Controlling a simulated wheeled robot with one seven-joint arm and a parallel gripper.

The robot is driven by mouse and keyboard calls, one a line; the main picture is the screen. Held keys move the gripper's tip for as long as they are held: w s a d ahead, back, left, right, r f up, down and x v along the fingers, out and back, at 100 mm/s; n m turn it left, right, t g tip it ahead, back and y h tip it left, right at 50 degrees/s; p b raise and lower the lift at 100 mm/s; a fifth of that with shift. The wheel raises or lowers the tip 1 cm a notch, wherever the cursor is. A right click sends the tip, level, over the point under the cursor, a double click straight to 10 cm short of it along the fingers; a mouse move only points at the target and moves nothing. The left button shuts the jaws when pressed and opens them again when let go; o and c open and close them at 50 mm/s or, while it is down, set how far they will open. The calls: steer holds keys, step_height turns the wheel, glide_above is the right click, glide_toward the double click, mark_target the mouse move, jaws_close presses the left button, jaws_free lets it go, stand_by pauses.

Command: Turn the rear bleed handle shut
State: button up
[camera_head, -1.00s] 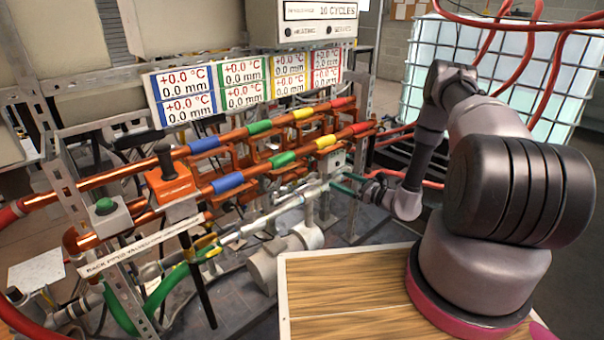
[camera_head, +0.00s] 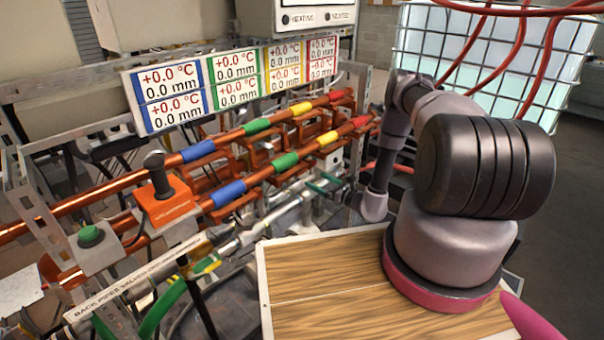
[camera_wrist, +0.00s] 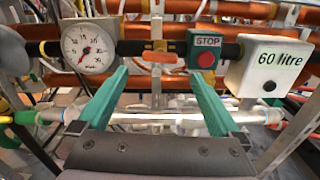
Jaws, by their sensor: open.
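My gripper (camera_wrist: 160,75) has two green fingers spread apart with nothing between them. In the wrist view, a brass fitting with a small orange lever (camera_wrist: 158,56) sits on the dark pipe beyond the fingertips, roughly between them; I cannot tell for sure whether it is the rear bleed handle. The fingers appear apart from it. In the head view, my gripper (camera_head: 325,184) reaches in among the pipes at the right end of the rack, and its contact with them is hidden. A label reading "BACK PIPES VALVES" (camera_head: 135,284) is at the lower left.
A round gauge (camera_wrist: 88,46) is left of the fingers; a red STOP button (camera_wrist: 207,59) and a "60 litre" box (camera_wrist: 268,66) are right. Copper pipes (camera_head: 110,190) fill the rack. A wooden top (camera_head: 325,270) is in front.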

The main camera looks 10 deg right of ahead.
mark_target(303, 172)
steer(key=x, duration=0.7)
steer(key=shift+w+a, duration=0.25)
steer(key=shift+w, duration=0.05)
steer(key=c, duration=1.2)
steer(key=shift+c, duration=0.2)
